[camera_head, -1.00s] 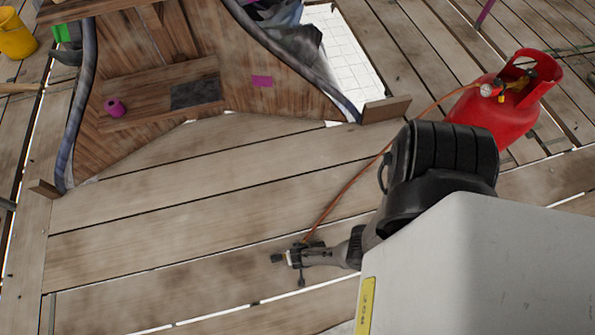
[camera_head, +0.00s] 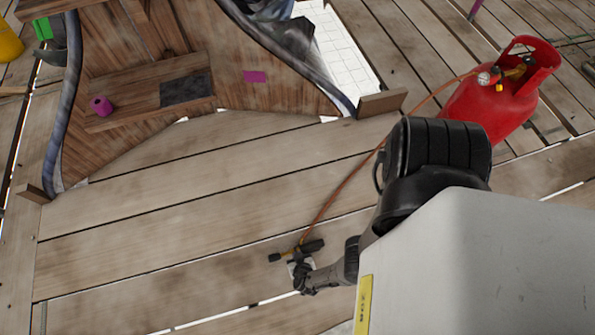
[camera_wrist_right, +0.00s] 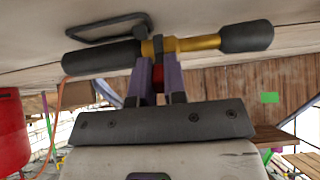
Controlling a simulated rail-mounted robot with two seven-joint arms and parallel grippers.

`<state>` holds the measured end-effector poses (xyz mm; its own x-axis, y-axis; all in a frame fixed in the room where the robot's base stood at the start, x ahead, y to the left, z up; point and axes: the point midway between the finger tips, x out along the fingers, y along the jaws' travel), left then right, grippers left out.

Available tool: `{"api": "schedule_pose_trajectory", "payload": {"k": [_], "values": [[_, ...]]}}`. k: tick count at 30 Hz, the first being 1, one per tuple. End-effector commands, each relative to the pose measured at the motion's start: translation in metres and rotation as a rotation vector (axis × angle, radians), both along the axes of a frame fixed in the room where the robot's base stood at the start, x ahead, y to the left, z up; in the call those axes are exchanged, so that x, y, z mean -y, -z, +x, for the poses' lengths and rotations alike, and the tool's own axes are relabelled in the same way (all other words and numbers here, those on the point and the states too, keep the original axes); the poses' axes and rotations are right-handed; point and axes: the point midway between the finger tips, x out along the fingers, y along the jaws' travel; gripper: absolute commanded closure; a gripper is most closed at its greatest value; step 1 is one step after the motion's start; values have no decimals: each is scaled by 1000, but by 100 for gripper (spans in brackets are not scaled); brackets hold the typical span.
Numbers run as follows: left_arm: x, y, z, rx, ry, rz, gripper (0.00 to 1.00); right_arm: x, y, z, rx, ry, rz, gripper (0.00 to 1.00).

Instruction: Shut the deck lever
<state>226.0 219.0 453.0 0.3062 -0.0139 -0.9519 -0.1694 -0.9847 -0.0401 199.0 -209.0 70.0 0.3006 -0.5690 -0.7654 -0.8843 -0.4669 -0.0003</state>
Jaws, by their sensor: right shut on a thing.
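My right gripper (camera_head: 300,265) is low over the planks at the end of the arm from the right. It is shut on a gas torch (camera_head: 309,246), which has black ends and a brass-coloured middle. In the right wrist view the torch (camera_wrist_right: 205,43) lies across the tips of the gripper (camera_wrist_right: 157,68). A thin black loop (camera_wrist_right: 108,27) shows along the torch there; I cannot tell whether it is the deck lever, or whether it is open or shut. No other lever stands out. My left gripper is not in view.
An orange hose (camera_head: 340,197) runs from the torch to a red gas cylinder (camera_head: 485,108) at upper right. A wooden structure (camera_head: 285,90) with a shelf and a pink roll (camera_head: 101,106) stands at upper left. Bare deck planks (camera_head: 180,230) lie between.

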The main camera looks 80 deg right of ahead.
Motion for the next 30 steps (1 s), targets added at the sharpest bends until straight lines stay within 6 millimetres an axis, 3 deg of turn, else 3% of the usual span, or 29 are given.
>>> {"api": "schedule_pose_trajectory", "payload": {"k": [14, 15, 23, 30], "values": [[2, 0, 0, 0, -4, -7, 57, 0, 1, -1, 3, 1, -7, 100], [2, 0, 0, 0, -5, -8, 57, 0, 1, -1, 3, 1, -7, 87], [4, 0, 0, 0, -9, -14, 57, 0, 1, -1, 3, 1, -7, 62], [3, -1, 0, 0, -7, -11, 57, -1, 0, -1, 4, 1, -8, 62]]}}
